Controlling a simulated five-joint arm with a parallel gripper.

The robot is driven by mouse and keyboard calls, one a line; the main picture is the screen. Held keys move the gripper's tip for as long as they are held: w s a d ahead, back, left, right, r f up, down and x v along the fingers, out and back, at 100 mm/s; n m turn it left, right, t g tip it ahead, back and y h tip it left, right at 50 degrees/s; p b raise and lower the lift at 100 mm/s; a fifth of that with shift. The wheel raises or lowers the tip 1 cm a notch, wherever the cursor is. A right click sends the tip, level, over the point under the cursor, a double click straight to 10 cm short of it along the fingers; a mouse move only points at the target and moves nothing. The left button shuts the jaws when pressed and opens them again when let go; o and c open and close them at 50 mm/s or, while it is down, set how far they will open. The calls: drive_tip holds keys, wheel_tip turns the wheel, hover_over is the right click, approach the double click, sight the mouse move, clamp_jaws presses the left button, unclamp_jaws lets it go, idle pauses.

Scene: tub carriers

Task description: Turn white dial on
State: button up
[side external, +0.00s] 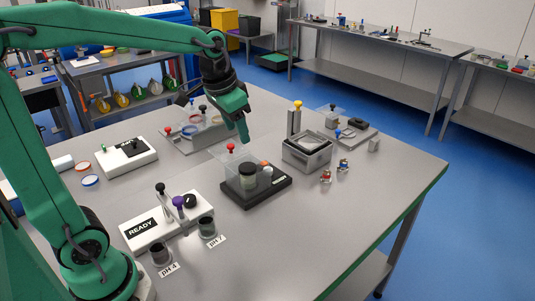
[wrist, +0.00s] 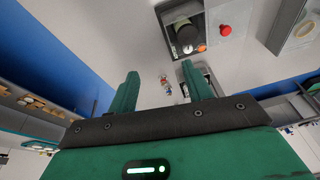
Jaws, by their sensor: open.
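A black stirrer-like unit (side external: 262,194) sits mid-table with a dark-lidded jar (side external: 248,178) on it and a clear cover with a red knob (side external: 230,147). A small white dial (side external: 267,171) is at the unit's right side, with an orange spot beside it. In the wrist view the unit (wrist: 168,16) is at the top, with the white dial (wrist: 188,48) near its lower edge. The dial's setting is too small to tell. My gripper (side external: 243,139) is open and empty, above and behind the unit, apart from it. Its two fingers also show in the wrist view (wrist: 160,74).
A grey metal box (side external: 307,156) with a yellow-knobbed post stands right of the unit. Two small red-and-blue items (side external: 326,176) lie before it. A white READY device (side external: 142,232) and two dark cups are at front left. The front right table is clear.

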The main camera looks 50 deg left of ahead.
drive_tip(key=w+a+f+m+g, duration=0.1)
drive_tip(key=w+a+f, duration=0.1)
drive_tip(key=w+f, duration=0.2)
drive_tip(key=w+a+f+m+g, duration=0.1)
drive_tip(key=w+a+f, duration=0.1)
drive_tip(key=w+f, duration=0.3)
drive_tip(key=w+a+f+g, duration=0.1)
drive_tip(key=w+a+f, duration=0.1)
drive_tip(key=w+f, duration=0.3)
drive_tip(key=shift+w+a+m, duration=0.4)
drive_tip(key=shift+w, duration=0.4)
drive_tip(key=shift+w+a+f, duration=0.15)
drive_tip(key=shift+w+f, duration=0.1)
drive_tip(key=shift+f, duration=0.15)
drive_tip(key=shift+f, duration=0.1)
drive_tip(key=shift+f, duration=3.8)
drive_tip(key=shift+c, duration=0.4)
